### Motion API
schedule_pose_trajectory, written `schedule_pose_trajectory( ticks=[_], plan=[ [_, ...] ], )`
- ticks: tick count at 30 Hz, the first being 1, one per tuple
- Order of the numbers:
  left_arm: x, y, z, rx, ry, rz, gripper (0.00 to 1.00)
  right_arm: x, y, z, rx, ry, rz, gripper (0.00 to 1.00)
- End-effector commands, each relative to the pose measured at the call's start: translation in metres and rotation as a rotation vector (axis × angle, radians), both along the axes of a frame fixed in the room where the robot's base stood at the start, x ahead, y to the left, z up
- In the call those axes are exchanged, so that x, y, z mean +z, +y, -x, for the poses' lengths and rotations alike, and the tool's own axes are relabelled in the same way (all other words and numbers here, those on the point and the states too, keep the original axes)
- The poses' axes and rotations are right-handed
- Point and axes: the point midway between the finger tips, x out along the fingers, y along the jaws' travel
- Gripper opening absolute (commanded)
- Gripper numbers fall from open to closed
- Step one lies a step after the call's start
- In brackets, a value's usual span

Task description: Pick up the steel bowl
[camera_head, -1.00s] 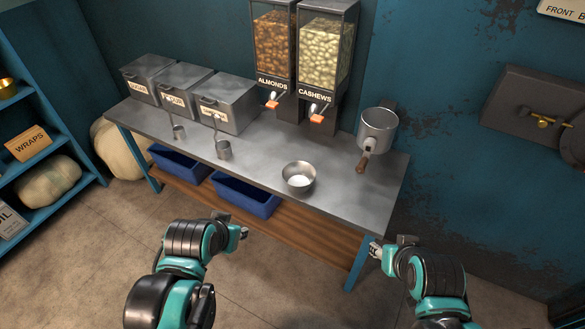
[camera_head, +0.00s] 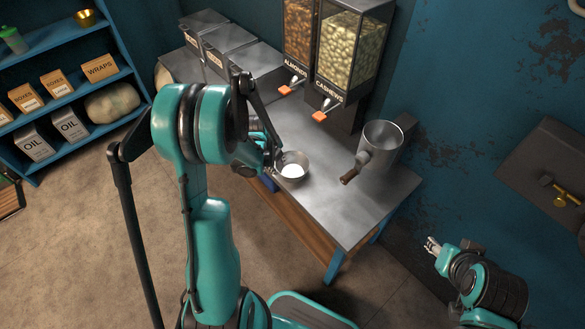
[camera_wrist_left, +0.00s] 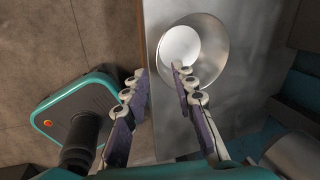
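The steel bowl (camera_head: 303,162) stands upright near the front edge of the grey metal counter, with white contents inside. My left gripper (camera_head: 270,160) is at the bowl's left side in the head view, partly hidden by its own arm. In the left wrist view its fingers (camera_wrist_left: 159,72) are apart and empty. There the bowl's left rim lies between the two fingertips, and the right fingertip overlaps the bowl (camera_wrist_left: 222,60). I cannot tell whether either finger touches it. My right gripper (camera_head: 431,245) is away from the counter at the lower right; its finger gap is too small to judge.
Almond (camera_head: 297,45) and cashew (camera_head: 340,50) dispensers stand behind the bowl. Lidded bins (camera_head: 225,40) are at the back left. The counter (camera_head: 345,205) is clear right of the bowl.

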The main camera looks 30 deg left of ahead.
Motion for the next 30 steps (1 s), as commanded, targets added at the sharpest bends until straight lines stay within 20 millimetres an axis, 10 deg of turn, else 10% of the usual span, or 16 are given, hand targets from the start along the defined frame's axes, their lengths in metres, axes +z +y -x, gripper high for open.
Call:
schedule_pose_trajectory(
  ticks=[16,24,27,30],
  plan=[
    [-0.069,-0.010,-0.012,-0.005,0.000,0.000,0.27,-0.034,0.000,0.000,0.000,0.000,0.000,0.40],
    [-0.073,-0.010,-0.014,-0.004,0.000,-0.001,0.27,-0.033,0.000,0.000,0.000,0.000,0.000,0.40],
    [-0.073,-0.010,-0.014,-0.004,0.000,-0.001,0.03,-0.033,0.000,0.000,0.000,0.000,0.000,0.40],
    [-0.073,-0.010,-0.014,-0.004,0.000,-0.001,0.00,-0.033,0.000,0.000,0.000,0.000,0.000,0.40]
  ],
)
